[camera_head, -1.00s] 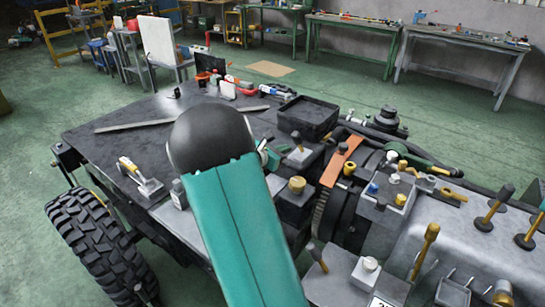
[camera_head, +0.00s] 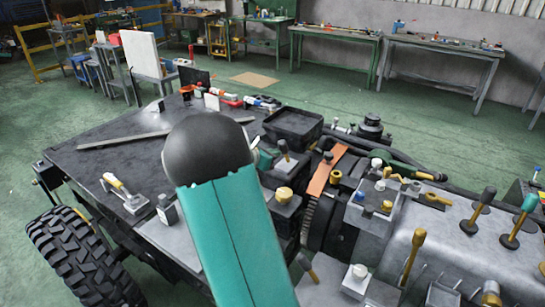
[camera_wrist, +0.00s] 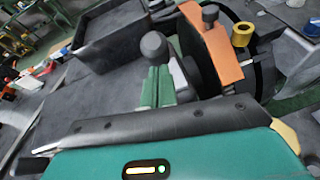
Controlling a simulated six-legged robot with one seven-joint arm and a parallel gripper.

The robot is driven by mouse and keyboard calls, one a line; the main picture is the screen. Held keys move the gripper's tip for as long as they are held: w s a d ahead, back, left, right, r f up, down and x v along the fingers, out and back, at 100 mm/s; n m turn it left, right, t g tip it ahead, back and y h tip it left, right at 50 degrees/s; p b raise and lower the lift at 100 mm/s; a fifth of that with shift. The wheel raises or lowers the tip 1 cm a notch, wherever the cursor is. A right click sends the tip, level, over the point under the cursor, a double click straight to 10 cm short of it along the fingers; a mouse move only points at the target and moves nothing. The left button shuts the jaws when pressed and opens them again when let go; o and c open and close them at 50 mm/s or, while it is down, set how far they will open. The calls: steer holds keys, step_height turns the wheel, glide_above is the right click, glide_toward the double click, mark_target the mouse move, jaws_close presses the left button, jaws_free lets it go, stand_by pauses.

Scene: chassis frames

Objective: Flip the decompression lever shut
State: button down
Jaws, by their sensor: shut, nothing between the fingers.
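A short lever with a dark round knob (camera_head: 284,146) stands on a grey block in the middle of the machine. It looks upright and slightly tilted. It also shows in the wrist view, its knob (camera_wrist: 153,45) just beyond my fingertips. I see no label on it, and several other levers are near. My gripper (camera_head: 265,158) is mostly hidden behind my dark arm joint in the head view. In the wrist view my gripper's green fingers (camera_wrist: 157,75) are together and empty, just in front of the lever. I cannot tell whether they touch it.
A black open tray (camera_head: 293,127) lies behind the lever. An orange strap (camera_head: 326,171) and a yellow-capped fitting (camera_head: 284,195) are close by. More levers (camera_head: 479,211) stand at the right. A flat dark deck (camera_head: 105,165) with loose tools lies at left.

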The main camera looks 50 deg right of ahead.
steer(key=d+r+y, duration=0.2)
steer(key=d+y, duration=0.1)
steer(key=shift+d+r, duration=0.1)
steer(key=shift+r, duration=0.15)
steer(key=d+y, duration=0.1)
steer(key=d+r+y, duration=0.1)
steer(key=y, duration=0.1)
steer(key=shift+w+d, duration=0.2)
steer(key=shift+d, duration=0.2)
steer(key=shift+w+d+r+n+y, duration=0.15)
steer(key=shift+d+n+y, duration=0.15)
steer(key=shift+d+y, duration=0.85)
steer(key=shift+d+h, duration=0.35)
glide_toward(280, 143)
step_height(280, 143, up, 3)
steer(key=w+d, duration=0.2)
steer(key=shift+a+r, duration=0.1)
